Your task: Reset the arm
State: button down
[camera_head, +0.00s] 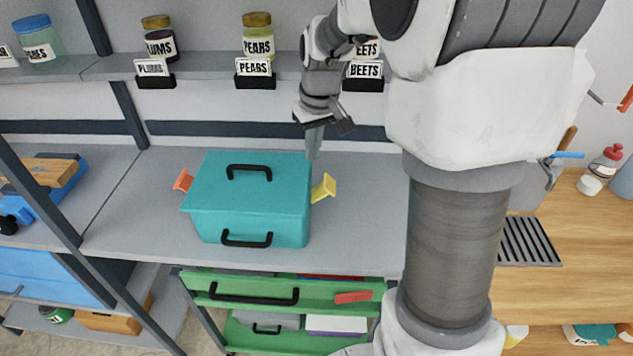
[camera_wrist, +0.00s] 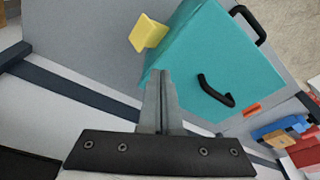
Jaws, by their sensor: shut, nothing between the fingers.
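My gripper (camera_head: 314,152) points down in the head view, just behind the back right corner of a teal box. Its fingers are together and empty; in the wrist view the closed fingers (camera_wrist: 161,78) show in front of the box. My arm reaches in from the upper right of the head view and hides part of the shelf. The teal box (camera_head: 216,195) has a closed lid and black handles on its top and front. The box also fills the upper right of the wrist view (camera_wrist: 205,60). Whether the fingertips touch the box I cannot tell.
Labelled jars, such as the pears jar (camera_head: 258,38), stand on the upper shelf. A green drawer (camera_head: 335,290) is below.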

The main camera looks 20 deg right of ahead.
jog(key=shift+a+r, duration=0.1)
jog(key=shift+r, duration=0.25)
jog(key=s+a+r+t, duration=0.1)
jog(key=s+r, duration=0.3)
jog(key=s, duration=0.7)
jog(key=s+a+r+m+t, duration=0.1)
jog(key=s+a+r+t, duration=0.1)
jog(key=s, duration=1)
notch_tip(320, 180, up, 2)
jog(key=shift+s+a+r, duration=0.1)
jog(key=shift+s+a, duration=0.05)
jog(key=shift+a, duration=0.55)
